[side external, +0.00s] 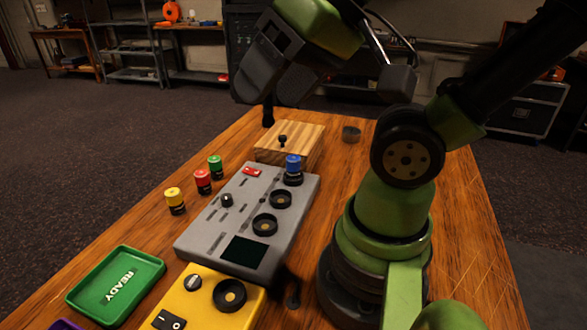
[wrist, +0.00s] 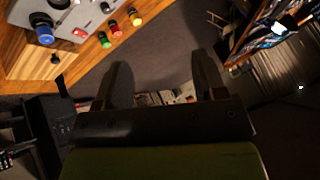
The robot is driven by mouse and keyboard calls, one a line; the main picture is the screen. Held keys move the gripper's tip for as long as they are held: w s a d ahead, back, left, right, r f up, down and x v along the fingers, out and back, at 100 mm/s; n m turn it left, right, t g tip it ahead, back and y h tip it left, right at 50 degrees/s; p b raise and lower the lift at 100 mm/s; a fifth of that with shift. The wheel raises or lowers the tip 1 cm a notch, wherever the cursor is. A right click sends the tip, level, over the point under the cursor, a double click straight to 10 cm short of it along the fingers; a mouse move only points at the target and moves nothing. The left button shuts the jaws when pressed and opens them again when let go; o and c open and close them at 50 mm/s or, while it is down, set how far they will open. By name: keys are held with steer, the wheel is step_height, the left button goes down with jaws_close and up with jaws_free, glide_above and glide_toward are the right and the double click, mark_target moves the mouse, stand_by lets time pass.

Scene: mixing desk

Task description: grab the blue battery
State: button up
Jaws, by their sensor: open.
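The blue battery (side external: 293,164) stands upright at the far right corner of the grey mixing desk (side external: 222,252), apparently in a round black socket. It also shows at the upper left of the wrist view (wrist: 45,34). My gripper (wrist: 163,78) is open, with its two dark fingers spread and nothing between them. In the side view it is raised above the far end of the table, away from the battery. In the wrist view the fingers are over the floor beyond the table, right of and below the battery.
Green (side external: 215,163), red (side external: 203,178) and yellow (side external: 174,197) batteries stand left of the desk. A wooden box with a black lever (side external: 290,138) is behind it. A green READY tray (side external: 72,295) and a yellow switch box (side external: 205,286) are in front.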

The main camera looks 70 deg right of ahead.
steer(key=shift+w, duration=0.1)
steer(key=n+g+h, duration=0.1)
steer(key=g+h, duration=0.1)
steer(key=g, duration=0.5)
glide_above(293, 157)
step_height(293, 157, down, 14)
steer(key=shift+f, duration=0.2)
step_height(293, 157, down, 4)
steer(key=shift+d+f, duration=0.15)
steer(key=shift+f, duration=0.05)
steer(key=f, duration=0.5)
steer(key=shift+a+f, duration=0.2)
steer(key=shift+f, duration=0.2)
steer(key=c, duration=1.2)
